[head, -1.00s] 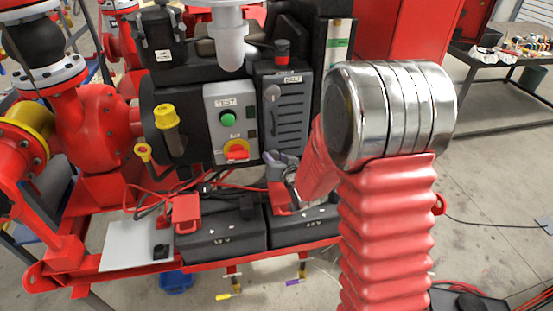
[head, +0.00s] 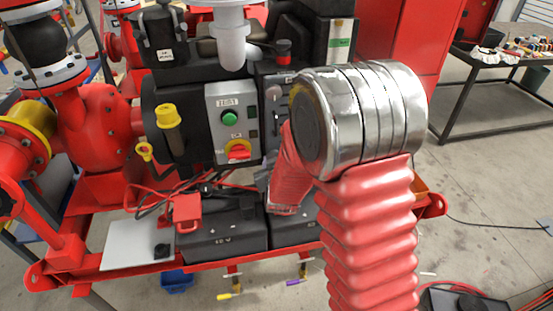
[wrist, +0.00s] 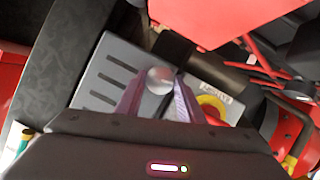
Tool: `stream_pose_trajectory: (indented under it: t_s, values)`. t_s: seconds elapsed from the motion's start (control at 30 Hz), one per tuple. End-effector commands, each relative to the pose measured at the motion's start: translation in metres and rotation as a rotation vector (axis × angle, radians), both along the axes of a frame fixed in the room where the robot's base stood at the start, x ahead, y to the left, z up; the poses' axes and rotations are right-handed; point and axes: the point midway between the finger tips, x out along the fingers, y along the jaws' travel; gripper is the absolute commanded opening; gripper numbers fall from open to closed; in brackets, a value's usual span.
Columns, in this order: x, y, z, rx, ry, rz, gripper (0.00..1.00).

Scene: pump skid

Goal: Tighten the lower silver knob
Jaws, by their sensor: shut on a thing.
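The lower silver knob (wrist: 160,79) shows in the wrist view as a round, shiny disc on the grey slotted panel (wrist: 112,77). My gripper (wrist: 159,86) has its purple fingers on either side of the knob and is shut on it. How far the knob is turned cannot be told. In the head view my arm hides the knob and the fingertips. The upper silver knob (head: 272,93) shows higher on the panel, just left of my arm.
The TEST box with a green button (head: 229,118) and a red-yellow switch (head: 238,151) is left of the panel. A yellow-capped filler (head: 168,116) is farther left. Black batteries (head: 222,232) and red cables (head: 157,190) lie below. A bench (head: 510,60) stands at the right back.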

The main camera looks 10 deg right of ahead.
Motion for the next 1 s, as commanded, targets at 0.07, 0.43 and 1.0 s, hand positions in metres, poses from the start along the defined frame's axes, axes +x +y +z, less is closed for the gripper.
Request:
stream_pose_trajectory:
  t_s: [0.07, 0.43, 1.0]
  values:
    - [-0.0004, 0.0015, -0.0016, -0.053, 0.002, 0.0, 0.12]
    - [-0.0002, 0.0048, -0.0031, -0.341, 0.0, 0.002, 0.12]
    - [-0.0003, 0.0083, -0.0083, -0.827, -0.001, 0.006, 0.12]
